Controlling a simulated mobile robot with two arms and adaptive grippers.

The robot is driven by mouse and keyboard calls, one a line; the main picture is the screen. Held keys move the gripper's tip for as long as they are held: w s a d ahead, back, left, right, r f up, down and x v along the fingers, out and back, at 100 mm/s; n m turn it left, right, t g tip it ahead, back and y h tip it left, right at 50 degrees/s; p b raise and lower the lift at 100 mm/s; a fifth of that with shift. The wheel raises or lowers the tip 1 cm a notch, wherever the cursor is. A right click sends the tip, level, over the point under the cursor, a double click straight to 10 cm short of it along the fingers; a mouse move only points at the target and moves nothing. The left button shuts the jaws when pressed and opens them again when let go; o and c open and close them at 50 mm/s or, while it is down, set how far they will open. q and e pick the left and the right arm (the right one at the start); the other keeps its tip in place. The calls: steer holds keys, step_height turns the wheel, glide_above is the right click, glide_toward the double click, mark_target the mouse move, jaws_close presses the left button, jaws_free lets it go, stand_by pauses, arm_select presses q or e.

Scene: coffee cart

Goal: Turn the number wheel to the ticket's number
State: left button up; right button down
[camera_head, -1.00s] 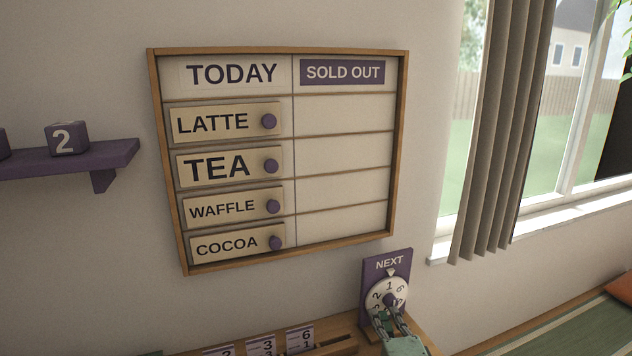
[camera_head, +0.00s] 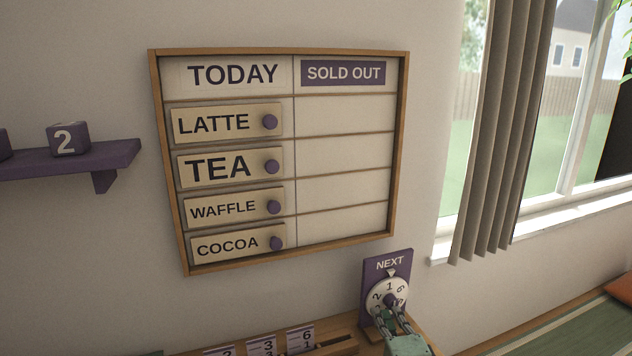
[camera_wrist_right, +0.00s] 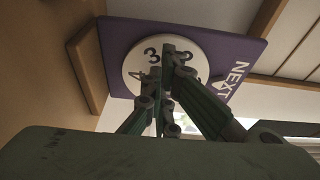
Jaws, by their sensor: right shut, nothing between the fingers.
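The number wheel (camera_head: 376,299) is a white disc with dark numbers on a purple panel (camera_head: 371,266) marked NEXT. The 1 stands at the top under the small pointer, with 2 to its left and 6 to its right. My right gripper (camera_head: 392,314) is shut and empty in front of the wheel's lower part, beside its dark knob (camera_head: 390,299). In the right wrist view, the fingertips (camera_wrist_right: 172,48) overlap the wheel face (camera_wrist_right: 137,62), where 3 and 4 show; contact cannot be told. Several tickets (camera_head: 300,339) stand in a row at the bottom, partly cut off. My left gripper is out of view.
A wood-framed menu board (camera_head: 402,150) hangs above, with TODAY and SOLD OUT columns. A purple shelf (camera_head: 105,157) with a number 2 cube (camera_head: 67,139) is at left. A curtain (camera_head: 503,130) and window are at right. A wooden ledge (camera_head: 345,328) lies below the panel.

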steer(key=shift+d+r+p, duration=0.1)
steer(key=shift+r+p, duration=0.2)
steer(key=shift+r, duration=0.15)
steer(key=shift+r+p, duration=0.65)
steer(key=shift+a+f+p, duration=0.1)
steer(key=shift+a+p, duration=0.2)
steer(key=shift+s+d+f, duration=0.1)
steer(key=shift+s+d, duration=0.1)
steer(key=shift+s, duration=0.35)
steer(key=s+p, duration=0.1)
steer(key=s, duration=0.1)
steer(key=s+d, duration=0.1)
steer(key=s, duration=0.1)
steer(key=shift+s+d+p, duration=0.2)
steer(key=shift+s+p, duration=0.15)
steer(key=shift+f, duration=0.1)
